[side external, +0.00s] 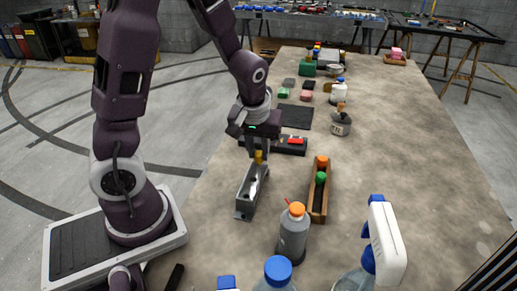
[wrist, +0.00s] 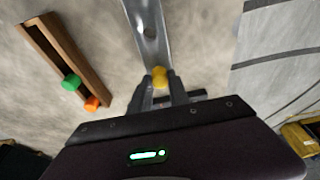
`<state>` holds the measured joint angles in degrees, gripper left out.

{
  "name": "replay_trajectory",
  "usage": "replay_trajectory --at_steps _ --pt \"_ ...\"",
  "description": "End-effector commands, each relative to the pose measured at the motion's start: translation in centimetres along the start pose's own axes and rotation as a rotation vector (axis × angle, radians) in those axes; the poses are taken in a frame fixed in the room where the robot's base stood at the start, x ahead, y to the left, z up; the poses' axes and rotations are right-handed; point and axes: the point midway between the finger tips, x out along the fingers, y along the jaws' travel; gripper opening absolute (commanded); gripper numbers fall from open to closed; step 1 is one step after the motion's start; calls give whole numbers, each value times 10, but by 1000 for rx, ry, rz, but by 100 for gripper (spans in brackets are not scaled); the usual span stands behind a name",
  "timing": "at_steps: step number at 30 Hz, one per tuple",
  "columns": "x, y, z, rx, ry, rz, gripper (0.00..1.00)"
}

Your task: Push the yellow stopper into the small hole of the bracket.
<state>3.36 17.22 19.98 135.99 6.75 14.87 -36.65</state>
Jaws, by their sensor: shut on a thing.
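The yellow stopper (side external: 258,156) is between the fingers of my gripper (side external: 255,150), which is shut on it. It also shows in the wrist view as a yellow knob (wrist: 160,77) between the two dark fingertips (wrist: 160,84). The grey metal bracket (side external: 244,207) lies on the table under and in front of the gripper. In the wrist view the bracket (wrist: 148,22) runs away from the fingers, with a dark hole on its face. The stopper is over the bracket's far end in the side view. The fingers hide its lower part, so I cannot tell whether it touches the bracket.
A wooden tray (side external: 318,209) with a green and an orange stopper stands right of the bracket. A grey bottle with an orange cap (side external: 293,235) stands nearer the camera. A dark tray with a red item (side external: 290,141) lies behind the gripper. Bare table lies at right.

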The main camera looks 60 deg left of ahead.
Motion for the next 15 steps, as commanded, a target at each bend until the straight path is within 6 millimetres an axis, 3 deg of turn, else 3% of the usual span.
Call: replay_trajectory --at_steps 14,15 --pt "6 0 2 0 -1 -1 0" --pt "6 0 2 0 -1 -1 28"
